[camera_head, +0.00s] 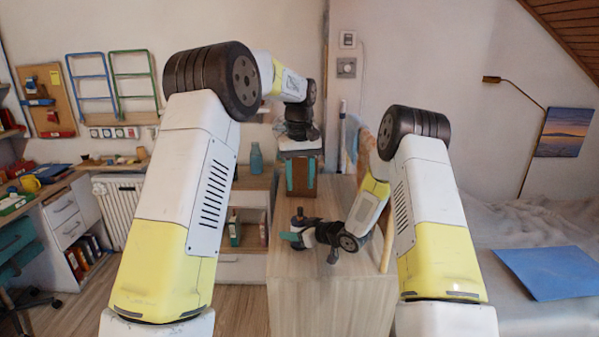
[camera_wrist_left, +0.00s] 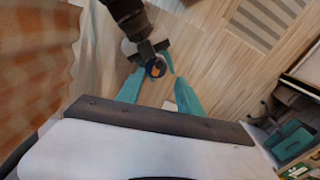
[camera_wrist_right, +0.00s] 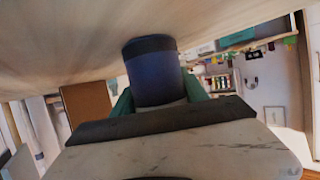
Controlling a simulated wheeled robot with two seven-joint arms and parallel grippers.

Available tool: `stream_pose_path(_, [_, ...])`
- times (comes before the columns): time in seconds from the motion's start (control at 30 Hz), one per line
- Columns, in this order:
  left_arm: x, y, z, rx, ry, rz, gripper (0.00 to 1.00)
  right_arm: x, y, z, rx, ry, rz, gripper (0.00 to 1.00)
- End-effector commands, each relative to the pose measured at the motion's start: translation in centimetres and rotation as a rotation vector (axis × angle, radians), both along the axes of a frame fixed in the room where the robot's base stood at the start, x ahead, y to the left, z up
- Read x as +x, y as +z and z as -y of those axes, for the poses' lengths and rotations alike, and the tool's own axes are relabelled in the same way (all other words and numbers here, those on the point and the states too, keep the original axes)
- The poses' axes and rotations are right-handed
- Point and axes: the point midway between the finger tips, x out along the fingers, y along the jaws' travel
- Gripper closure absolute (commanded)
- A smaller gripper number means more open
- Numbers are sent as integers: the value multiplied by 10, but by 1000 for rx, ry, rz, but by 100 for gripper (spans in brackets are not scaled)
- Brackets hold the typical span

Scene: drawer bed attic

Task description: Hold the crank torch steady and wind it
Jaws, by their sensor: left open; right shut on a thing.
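The crank torch (camera_wrist_right: 155,70) is a dark blue cylinder with a black band, upright between the teal fingers of my right gripper (camera_wrist_right: 160,100). In the head view the torch (camera_head: 299,214) stands up from my right gripper (camera_head: 294,234), low over the wooden cabinet top. In the left wrist view the torch's round dark end (camera_wrist_left: 156,67) shows a small orange spot. My left gripper (camera_head: 301,192) points down, open and empty, above and apart from the torch. Its spread fingers (camera_wrist_left: 158,95) show in its wrist view. I cannot make out the crank handle.
The wooden cabinet top (camera_head: 330,285) has clear room around my right gripper. A brown box-like thing (camera_head: 301,174) shows behind my left fingers. A teal bottle (camera_head: 256,158) stands on a shelf behind. A bed with a blue folder (camera_head: 550,272) is at the right.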

Motion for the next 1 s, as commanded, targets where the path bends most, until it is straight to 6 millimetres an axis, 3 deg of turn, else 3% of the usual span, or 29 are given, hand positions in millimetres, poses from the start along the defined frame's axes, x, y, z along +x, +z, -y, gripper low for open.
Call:
stream_pose_path(0.2, [-1,-44,0,1,2,-5,57,0,0,0,1,0,1,95])
stream_pose_path(0.4, [0,-72,0,-1,3,-3,57,0,0,0,1,0,1,95])
stream_pose_path(0.6, [0,-83,1,-1,4,-1,57,0,0,0,1,0,1,95])
stream_pose_path(0.87, [0,-84,1,-1,4,-1,57,0,0,0,1,0,1,95])
stream_pose_path(1.0, [0,-84,1,-1,4,-1,82,0,0,0,1,0,1,95])
